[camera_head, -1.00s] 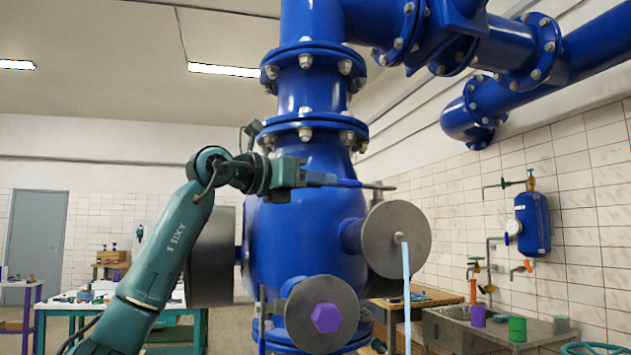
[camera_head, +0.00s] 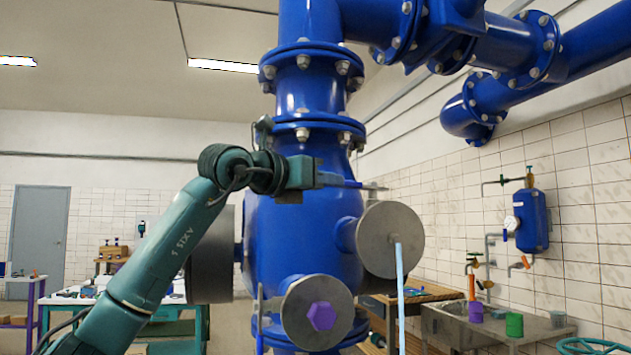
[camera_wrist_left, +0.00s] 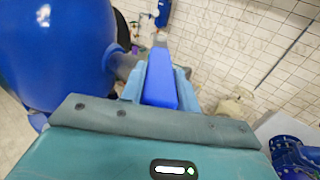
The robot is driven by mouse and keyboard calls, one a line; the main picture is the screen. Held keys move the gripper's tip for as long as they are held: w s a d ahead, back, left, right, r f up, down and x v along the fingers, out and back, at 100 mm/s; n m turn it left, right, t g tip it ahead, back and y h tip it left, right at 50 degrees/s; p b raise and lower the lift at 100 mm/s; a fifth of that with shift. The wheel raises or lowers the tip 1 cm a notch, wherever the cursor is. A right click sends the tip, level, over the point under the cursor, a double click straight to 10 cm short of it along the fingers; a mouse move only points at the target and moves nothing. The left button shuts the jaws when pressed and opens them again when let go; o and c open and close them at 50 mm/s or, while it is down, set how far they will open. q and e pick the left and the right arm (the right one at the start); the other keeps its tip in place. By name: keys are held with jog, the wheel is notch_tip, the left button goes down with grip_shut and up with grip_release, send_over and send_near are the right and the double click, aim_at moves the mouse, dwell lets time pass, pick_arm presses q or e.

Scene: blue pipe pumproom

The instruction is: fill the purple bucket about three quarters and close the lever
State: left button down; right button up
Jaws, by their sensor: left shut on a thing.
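My left gripper (camera_head: 336,181) is shut on the blue handle of a lever (camera_head: 352,184) in front of the big blue vessel. In the left wrist view the blue handle (camera_wrist_left: 160,85) lies between the two fingers, with a grey end beyond it. A pale blue stream (camera_head: 400,290) runs down from the grey round flange (camera_head: 375,250) and leaves the bottom of the head view. Where it lands is out of view. A small purple container (camera_head: 476,312) stands at the sink on the right; I cannot tell whether it is the task's bucket. My right gripper is not in view.
The blue vessel (camera_head: 300,235) and a lower flange with a purple hexagon (camera_head: 321,316) stand close to my left arm. A sink (camera_head: 470,330) with a green container (camera_head: 514,324) is at the right. A workbench (camera_head: 65,299) stands at the left.

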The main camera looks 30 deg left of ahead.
pick_arm(q)
jog(key=c, duration=1)
grip_release()
jog(key=shift+c, duration=0.2)
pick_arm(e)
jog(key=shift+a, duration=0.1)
pick_arm(q)
jog(key=shift+s+a, duration=0.15)
jog(key=shift+s, duration=0.2)
jog(key=b+v, duration=0.3)
jog(key=v, duration=0.9)
jog(key=shift+s, duration=0.25)
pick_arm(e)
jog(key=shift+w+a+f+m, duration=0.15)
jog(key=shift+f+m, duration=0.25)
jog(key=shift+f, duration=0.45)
